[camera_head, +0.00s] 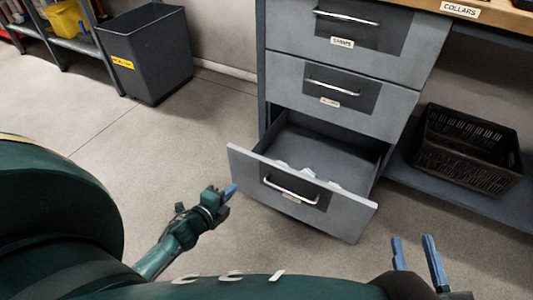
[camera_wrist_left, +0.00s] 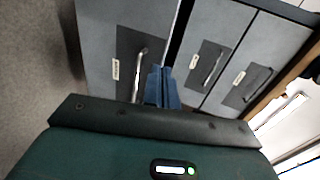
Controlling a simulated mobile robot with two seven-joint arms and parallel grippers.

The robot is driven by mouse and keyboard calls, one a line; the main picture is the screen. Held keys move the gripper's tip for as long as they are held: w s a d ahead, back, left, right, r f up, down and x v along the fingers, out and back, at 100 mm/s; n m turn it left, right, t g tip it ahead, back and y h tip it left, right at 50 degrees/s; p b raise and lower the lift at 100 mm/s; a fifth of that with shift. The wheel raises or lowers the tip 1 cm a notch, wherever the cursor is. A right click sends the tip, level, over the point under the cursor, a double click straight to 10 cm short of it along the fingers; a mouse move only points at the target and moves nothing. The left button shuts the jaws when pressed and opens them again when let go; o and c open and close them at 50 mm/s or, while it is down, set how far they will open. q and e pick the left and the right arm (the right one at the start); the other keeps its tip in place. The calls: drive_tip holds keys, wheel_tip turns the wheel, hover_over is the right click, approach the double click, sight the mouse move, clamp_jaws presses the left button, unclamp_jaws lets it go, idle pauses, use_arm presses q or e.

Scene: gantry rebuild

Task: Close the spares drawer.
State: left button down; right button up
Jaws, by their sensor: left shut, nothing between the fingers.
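The bottom drawer (camera_head: 330,215) of the grey cabinet is pulled well out, with a few white items (camera_head: 295,170) inside. Its front has a dark panel, a bar handle (camera_head: 290,190) and a small label too small to read. The drawer front also shows in the left wrist view (camera_wrist_left: 98,45). My left gripper (camera_head: 231,190) is shut and empty, just left of the drawer front's left edge in the head view. Its blue fingers show in the left wrist view (camera_wrist_left: 162,86), overlapping the drawer front; contact cannot be told. My right gripper (camera_head: 416,250) is open and empty, right of the drawer.
Two drawers above, the middle (camera_head: 385,105) and the top (camera_head: 400,50), are shut. A black crate (camera_head: 468,150) sits on the low shelf at right. A grey bin (camera_head: 150,55) stands at the back left. The floor left of the drawer is clear.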

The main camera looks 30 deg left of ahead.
use_arm(q)
drive_tip(key=b, duration=0.5)
approach(259, 161)
drive_tip(key=x, duration=0.5)
drive_tip(key=shift+w+d+f, duration=0.1)
drive_tip(key=shift+f, duration=0.25)
drive_tip(key=shift+w, duration=0.6)
use_arm(e)
drive_tip(key=shift+w+a+m+t+y, duration=0.3)
drive_tip(key=shift+a+m, duration=0.15)
drive_tip(key=shift+m, duration=0.15)
use_arm(q)
drive_tip(key=shift+r, duration=0.1)
